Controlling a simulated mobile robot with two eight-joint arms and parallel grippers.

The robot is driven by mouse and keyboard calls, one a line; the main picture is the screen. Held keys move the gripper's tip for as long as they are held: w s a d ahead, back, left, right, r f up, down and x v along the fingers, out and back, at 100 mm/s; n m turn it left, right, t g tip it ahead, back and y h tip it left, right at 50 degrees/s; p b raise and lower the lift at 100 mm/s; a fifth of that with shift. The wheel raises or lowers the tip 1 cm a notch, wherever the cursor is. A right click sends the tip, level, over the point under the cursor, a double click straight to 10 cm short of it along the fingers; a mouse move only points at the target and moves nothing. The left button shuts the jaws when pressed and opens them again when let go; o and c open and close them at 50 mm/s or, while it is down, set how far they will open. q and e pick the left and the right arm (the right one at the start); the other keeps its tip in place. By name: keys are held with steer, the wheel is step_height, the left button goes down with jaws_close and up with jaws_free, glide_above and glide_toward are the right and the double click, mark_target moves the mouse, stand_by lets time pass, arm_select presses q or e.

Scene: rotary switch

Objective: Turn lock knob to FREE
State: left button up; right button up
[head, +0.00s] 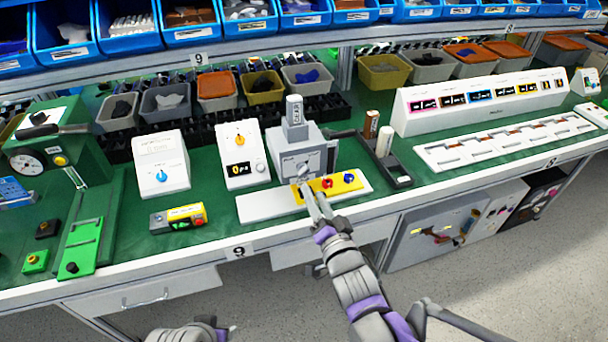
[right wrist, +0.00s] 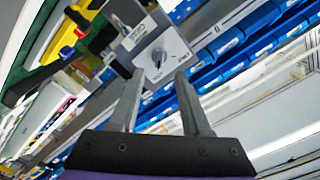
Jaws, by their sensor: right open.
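The lock knob (right wrist: 158,58) is a small dark grey rotary knob on the light face plate of a grey box (head: 291,135). In the head view the knob (head: 304,170) is small, at the lower part of the box front. In the right wrist view it lies just beyond my fingertips, between their lines. The labels around it are too small to read. My right gripper (head: 314,200) is open and empty, in front of the box, with its fingers pointing at it; it also shows in the right wrist view (right wrist: 159,78). Of my left arm only a part shows at the bottom edge.
A yellow control box (head: 345,183) with red and blue knobs sits just below the grey box, close to my right fingers. A white unit with an orange knob (head: 240,153) stands left. A dark tray with cylinders (head: 384,158) stands right. The bench's front edge is below.

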mark_target(305, 174)
steer(key=x, duration=0.6)
steer(key=shift+w+a, duration=0.1)
steer(key=shift+w, duration=0.25)
jaws_close()
